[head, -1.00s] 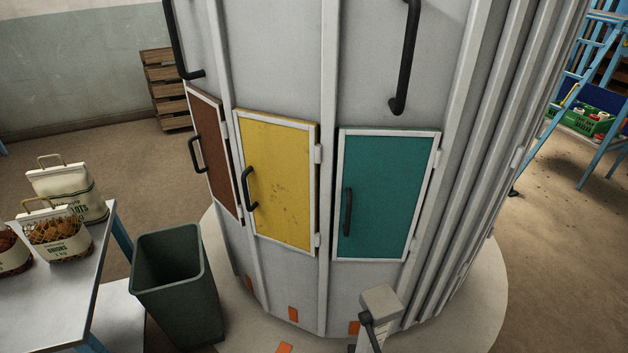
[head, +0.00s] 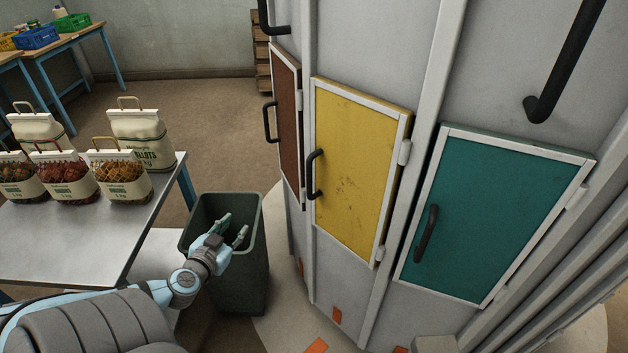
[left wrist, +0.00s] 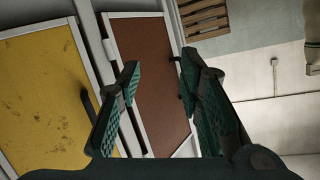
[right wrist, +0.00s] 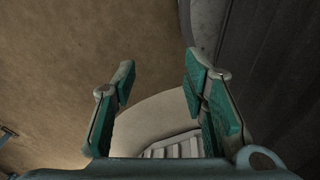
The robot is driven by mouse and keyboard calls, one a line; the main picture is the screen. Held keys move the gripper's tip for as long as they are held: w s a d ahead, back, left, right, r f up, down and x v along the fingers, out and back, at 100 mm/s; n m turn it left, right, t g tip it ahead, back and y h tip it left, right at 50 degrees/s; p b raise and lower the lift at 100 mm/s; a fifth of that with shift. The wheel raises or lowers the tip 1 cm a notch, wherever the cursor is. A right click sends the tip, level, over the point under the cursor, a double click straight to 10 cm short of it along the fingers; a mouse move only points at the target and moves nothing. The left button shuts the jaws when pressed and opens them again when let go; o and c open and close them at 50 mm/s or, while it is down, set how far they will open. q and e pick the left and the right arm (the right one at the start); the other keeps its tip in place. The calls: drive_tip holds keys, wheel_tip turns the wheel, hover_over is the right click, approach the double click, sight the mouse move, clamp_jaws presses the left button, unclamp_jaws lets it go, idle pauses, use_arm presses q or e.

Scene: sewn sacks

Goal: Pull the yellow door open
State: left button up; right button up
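The yellow door (head: 357,165) is closed in the round grey cabinet, with a white frame, a black handle (head: 315,175) on its left side and hinges on its right. It also shows in the left wrist view (left wrist: 45,95) at the left. My left gripper (head: 236,227) is open and empty, in front of and left of the door, over the dark green bin in the head view. In the left wrist view its fingers (left wrist: 160,85) are spread, with the brown door behind them. My right gripper (right wrist: 155,85) is open and empty, and shows only in the right wrist view.
A brown door (head: 286,125) is left of the yellow one and a teal door (head: 490,215) is right of it, both closed. A dark green bin (head: 232,285) stands before the cabinet. A metal table (head: 85,235) with several sacks is at the left.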

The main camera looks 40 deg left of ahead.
use_arm(q)
drive_tip(key=w+d+r+m+t+h+b, duration=0.1)
drive_tip(key=d+r+t+h, duration=0.1)
drive_tip(key=d+r, duration=0.35)
drive_tip(key=w+d+r+t+h, duration=0.2)
drive_tip(key=d+r+t, duration=0.15)
drive_tip(key=r, duration=0.25)
drive_tip(key=b, duration=0.3)
approach(308, 169)
drive_tip(key=w, duration=0.2)
use_arm(e)
wheel_tip(308, 169, down, 5)
drive_tip(key=w, duration=0.1)
use_arm(q)
drive_tip(key=shift+g+h, duration=0.25)
drive_tip(key=shift+h, duration=0.15)
drive_tip(key=w+p, duration=0.5)
drive_tip(key=w+a+p, duration=0.1)
drive_tip(key=w+p, duration=0.1)
drive_tip(key=w, duration=0.1)
drive_tip(key=shift+w+a+r+p, duration=0.15)
drive_tip(key=shift+w+r+p, duration=0.1)
drive_tip(key=shift+p, duration=0.05)
drive_tip(key=shift+w+f, duration=0.1)
drive_tip(key=shift+f, duration=0.1)
clamp_jaws()
use_arm(e)
wheel_tip(308, 169, up, 7)
drive_tip(key=s, duration=0.1)
drive_tip(key=shift+s, duration=0.15)
